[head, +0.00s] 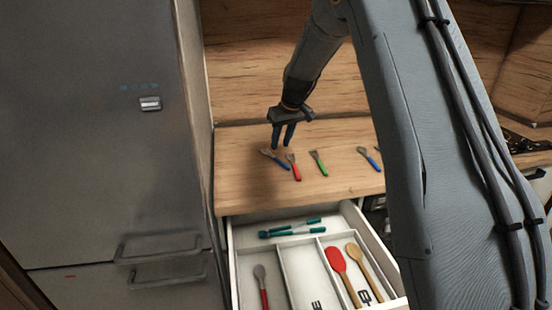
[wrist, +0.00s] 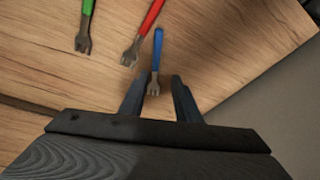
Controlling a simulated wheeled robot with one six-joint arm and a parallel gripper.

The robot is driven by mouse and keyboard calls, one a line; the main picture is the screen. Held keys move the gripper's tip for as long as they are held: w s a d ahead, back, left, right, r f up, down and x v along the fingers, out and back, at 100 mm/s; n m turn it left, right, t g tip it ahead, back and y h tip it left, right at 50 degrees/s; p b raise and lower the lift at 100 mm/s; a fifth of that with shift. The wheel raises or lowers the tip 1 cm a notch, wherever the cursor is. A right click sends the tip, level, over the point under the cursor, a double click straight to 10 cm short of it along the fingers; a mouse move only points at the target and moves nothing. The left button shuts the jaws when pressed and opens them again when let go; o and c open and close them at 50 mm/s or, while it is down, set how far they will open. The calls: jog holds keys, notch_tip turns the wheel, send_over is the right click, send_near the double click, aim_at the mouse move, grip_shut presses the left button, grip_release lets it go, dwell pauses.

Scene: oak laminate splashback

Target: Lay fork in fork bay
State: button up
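A fork with a blue handle (head: 281,164) lies on the wooden counter at the left of a row of utensils. It also shows in the wrist view (wrist: 157,45), its metal tines between my fingertips. My gripper (head: 281,144) is above this fork, fingers pointing down; in the wrist view my gripper (wrist: 155,84) is open with a gap on both sides of the tines. The open drawer (head: 232,265) below has long bays. The middle bay (head: 302,276) looks empty and has a dark mark at its front, partly cut off. I cannot read which bay is for forks.
A red fork (head: 296,172) and a green fork (head: 321,168) lie close to the right; another blue-handled utensil (head: 372,162) is farther right. The drawer holds a red-handled utensil (head: 264,298), a red spoon (head: 337,262), a wooden spoon (head: 356,255) and teal items (head: 280,233). A fridge (head: 100,120) stands left.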

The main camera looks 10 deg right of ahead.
aim_at(273, 155)
jog(key=w, duration=0.3)
jog(key=shift+w+a+f, duration=0.1)
jog(key=shift+w+f, duration=0.1)
jog(key=shift+w, duration=0.05)
jog(key=shift+p+x, duration=1.8)
jog(key=shift+x, duration=1.85)
grip_shut()
